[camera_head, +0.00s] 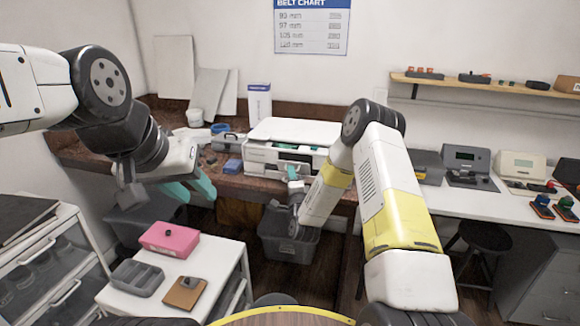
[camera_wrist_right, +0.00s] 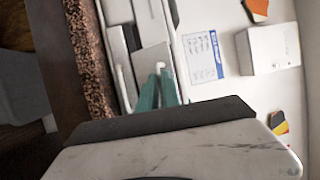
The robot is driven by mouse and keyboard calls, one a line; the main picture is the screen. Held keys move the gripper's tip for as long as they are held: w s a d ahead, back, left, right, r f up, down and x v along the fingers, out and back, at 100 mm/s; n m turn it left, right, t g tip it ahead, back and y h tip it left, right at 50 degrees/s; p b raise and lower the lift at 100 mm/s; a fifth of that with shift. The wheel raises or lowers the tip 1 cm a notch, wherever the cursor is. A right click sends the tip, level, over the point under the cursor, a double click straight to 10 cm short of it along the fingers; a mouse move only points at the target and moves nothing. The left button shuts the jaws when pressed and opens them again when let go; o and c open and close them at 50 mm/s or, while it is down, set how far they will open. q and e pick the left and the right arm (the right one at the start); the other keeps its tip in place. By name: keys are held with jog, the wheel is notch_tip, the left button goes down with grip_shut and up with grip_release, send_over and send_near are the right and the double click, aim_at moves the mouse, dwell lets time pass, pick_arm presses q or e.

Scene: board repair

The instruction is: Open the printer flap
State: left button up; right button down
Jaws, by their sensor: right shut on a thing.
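The white printer (camera_head: 285,128) stands on the brown worktop at the back centre, with a dark gap in its front. My right gripper (camera_head: 293,172) is at the printer's front, its teal fingers shut on the printer flap; my arm hides part of the printer's right side. In the right wrist view, the fingers (camera_wrist_right: 158,90) reach to the white front of the printer (camera_wrist_right: 150,22), beside pale handle-like bars. How far the flap stands open is hard to tell. My left gripper (camera_head: 188,188) hangs at the left, open and empty, with its teal fingers apart.
A grey bin (camera_head: 288,240) stands on the floor below. A white cart (camera_head: 222,262) carries a pink box (camera_head: 168,238) and a grey tray (camera_head: 137,278).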

jog(key=shift+s+d+f, duration=0.1)
jog(key=shift+d+f, duration=0.1)
jog(key=shift+f, duration=0.8)
jog(key=shift+d, duration=0.1)
